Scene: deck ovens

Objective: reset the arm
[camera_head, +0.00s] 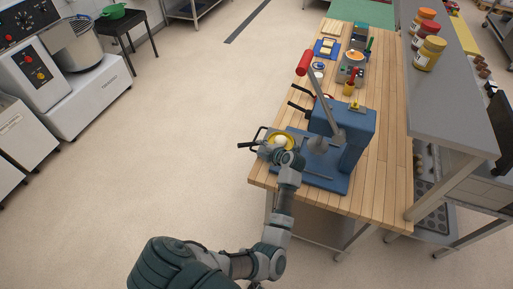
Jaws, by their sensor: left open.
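My left arm reaches up from the bottom of the head view. My left gripper (265,144) is at the near left corner of the wooden table (385,165), with its fingers apart. It is beside a yellow bowl (284,136) with something pale in it, and the wrist partly covers the bowl. I cannot tell whether the gripper touches it. A blue press (355,130) with a red-handled lever (304,63) stands just right of the gripper. My right gripper is not in view.
Pans, a scale and small containers stand farther back on the table. A steel shelf (450,100) with several jars (429,53) runs along the right. A mixer (70,60) stands at the left. The floor (170,140) between them is clear.

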